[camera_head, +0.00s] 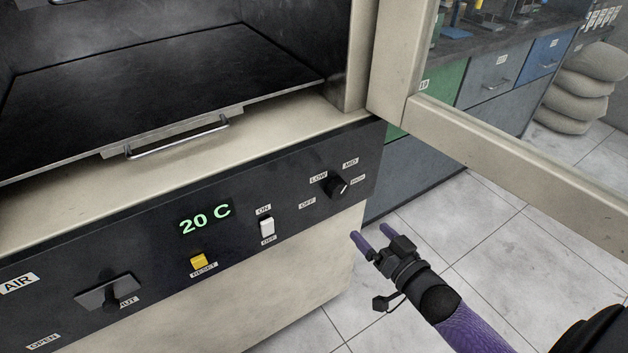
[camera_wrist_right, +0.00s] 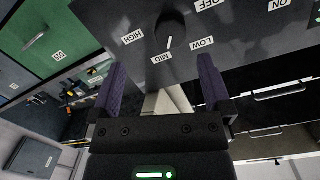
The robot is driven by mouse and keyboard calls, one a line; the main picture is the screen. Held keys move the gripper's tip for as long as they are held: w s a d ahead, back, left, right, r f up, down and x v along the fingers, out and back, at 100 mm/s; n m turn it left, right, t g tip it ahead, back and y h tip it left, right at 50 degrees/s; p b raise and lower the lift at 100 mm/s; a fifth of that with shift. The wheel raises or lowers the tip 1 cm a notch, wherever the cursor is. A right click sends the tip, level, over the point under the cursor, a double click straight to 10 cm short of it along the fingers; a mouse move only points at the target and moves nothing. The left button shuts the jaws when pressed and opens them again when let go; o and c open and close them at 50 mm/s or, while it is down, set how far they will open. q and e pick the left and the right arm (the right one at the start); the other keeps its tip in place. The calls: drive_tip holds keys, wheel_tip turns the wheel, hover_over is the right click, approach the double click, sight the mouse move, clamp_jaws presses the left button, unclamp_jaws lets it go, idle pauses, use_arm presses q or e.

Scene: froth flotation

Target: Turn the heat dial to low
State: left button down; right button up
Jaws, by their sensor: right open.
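The heat dial (camera_head: 335,186) is a round black knob at the right end of the oven's dark front panel, with OFF, LOW, MID and HIGH labels around it. The dial (camera_wrist_right: 170,28) also shows at the top of the right wrist view, where its white mark points about at MID. My right gripper (camera_head: 375,237) is open and empty, below and to the right of the dial in the head view, apart from it. In the right wrist view its two purple fingers (camera_wrist_right: 160,72) stand either side, with the dial beyond them. My left gripper is not in view.
Left of the dial are a white rocker switch (camera_head: 266,227), a yellow reset button (camera_head: 199,260), a green display (camera_head: 205,218) reading 20 C and an air lever (camera_head: 112,295). The open oven door (camera_head: 520,180) juts out at right, above my right arm. Floor below is clear.

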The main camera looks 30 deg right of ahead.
sight(341, 193)
drive_tip(key=shift+t+y, duration=0.3)
drive_tip(key=shift+t, duration=0.1)
drive_tip(key=w+b, duration=0.1)
drive_tip(key=w, duration=0.2)
drive_tip(key=w+r+b, duration=0.1)
drive_tip(key=w, duration=0.2)
drive_tip(key=w+a+b, duration=0.1)
drive_tip(key=w, duration=0.2)
drive_tip(key=shift+w+r+b, duration=0.15)
drive_tip(key=shift+r+b, duration=0.2)
drive_tip(key=shift+b, duration=0.05)
drive_tip(key=shift+w, duration=0.4)
drive_tip(key=shift+w+r, duration=0.15)
drive_tip(key=shift+w, duration=0.1)
drive_tip(key=shift+c, duration=1.2)
drive_tip(key=c, duration=0.9)
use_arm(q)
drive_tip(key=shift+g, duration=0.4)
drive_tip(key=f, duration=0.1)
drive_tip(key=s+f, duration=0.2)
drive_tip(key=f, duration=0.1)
use_arm(e)
drive_tip(key=shift+c, duration=0.5)
